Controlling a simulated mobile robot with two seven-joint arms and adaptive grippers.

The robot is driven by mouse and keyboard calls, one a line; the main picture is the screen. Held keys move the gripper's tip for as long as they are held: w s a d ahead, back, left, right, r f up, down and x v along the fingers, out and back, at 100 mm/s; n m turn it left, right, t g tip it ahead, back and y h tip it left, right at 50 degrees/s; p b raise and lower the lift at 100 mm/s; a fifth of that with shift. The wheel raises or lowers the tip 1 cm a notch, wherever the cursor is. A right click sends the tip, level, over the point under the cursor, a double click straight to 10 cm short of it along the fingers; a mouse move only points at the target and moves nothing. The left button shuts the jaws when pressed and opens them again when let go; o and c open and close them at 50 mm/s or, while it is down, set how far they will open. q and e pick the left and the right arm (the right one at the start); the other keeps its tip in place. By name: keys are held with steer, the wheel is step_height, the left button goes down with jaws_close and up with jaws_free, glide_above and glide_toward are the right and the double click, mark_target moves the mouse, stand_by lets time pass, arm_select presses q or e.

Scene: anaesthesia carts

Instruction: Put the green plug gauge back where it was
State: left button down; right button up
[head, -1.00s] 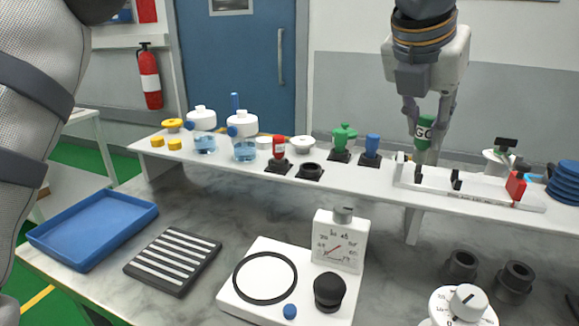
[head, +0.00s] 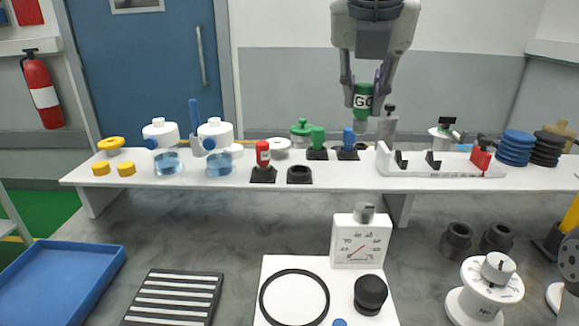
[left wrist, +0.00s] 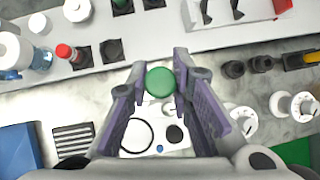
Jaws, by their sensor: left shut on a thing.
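My left gripper (head: 363,92) is shut on the green plug gauge (head: 363,101), which is marked GO on a white band. It holds the gauge upright in the air above the shelf, between the blue plug (head: 348,139) and the white cradle (head: 400,169) in the picture. In the left wrist view, the round green end of the gauge (left wrist: 160,82) shows between the fingers. The cradle has two black notched supports and a red clamp (head: 481,157). An empty black socket (head: 299,174) stands on the shelf. My right gripper is out of view.
A red plug (head: 262,153), a green plug (head: 317,138) and the blue plug stand in black sockets on the white shelf (head: 215,184). Flasks (head: 217,165) stand left; blue discs (head: 515,148) are stacked right. A dial gauge (head: 361,240) stands on the bench below.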

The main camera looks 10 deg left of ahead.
arm_select(q)
steer(key=w+a+f, duration=0.2)
steer(key=a+f, duration=0.1)
steer(key=w+a+f, duration=0.5)
steer(key=a+f, duration=0.1)
steer(key=a, duration=0.1)
steer(key=shift+w+f, duration=0.15)
steer(key=shift+f, duration=0.15)
step_height(320, 180, down, 3)
steer(key=shift+a+r, duration=0.1)
steer(key=shift+r, duration=0.1)
steer(key=shift+f, duration=0.15)
steer(key=shift+f, duration=0.1)
steer(key=c, duration=1.4)
jaws_free()
steer(key=shift+c, duration=0.2)
